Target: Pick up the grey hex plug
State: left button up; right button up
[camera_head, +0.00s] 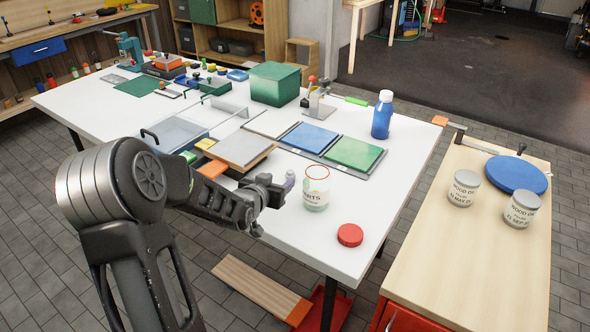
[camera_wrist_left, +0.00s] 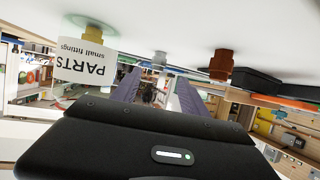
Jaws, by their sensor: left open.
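In the left wrist view, which is upside down, a small grey fitting (camera_wrist_left: 160,59), apparently the grey hex plug, stands on the white table. It shows beyond and between the two fingers of my left gripper (camera_wrist_left: 156,80). The fingers are apart with nothing between them. In the head view my left gripper (camera_head: 284,186) is low over the table's near side, just left of the glass parts jar (camera_head: 316,190). My right gripper is not in view.
The labelled jar also shows in the wrist view (camera_wrist_left: 86,60), beside the fingers. A brown fitting (camera_wrist_left: 221,66) stands on the other side. A red lid (camera_head: 350,235) lies near the table edge. Blue (camera_head: 309,136) and green (camera_head: 354,153) panels and a blue bottle (camera_head: 382,116) stand behind.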

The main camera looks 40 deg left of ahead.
aim_at(288, 175)
pick_arm(q)
jog(key=shift+s+r, duration=0.1)
jog(key=shift+s, duration=0.05)
jog(key=shift+x, duration=1.35)
jog(key=shift+d+p+x, duration=0.2)
jog(key=shift+p+x, duration=0.15)
jog(key=shift+x, duration=2.25)
grip_shut()
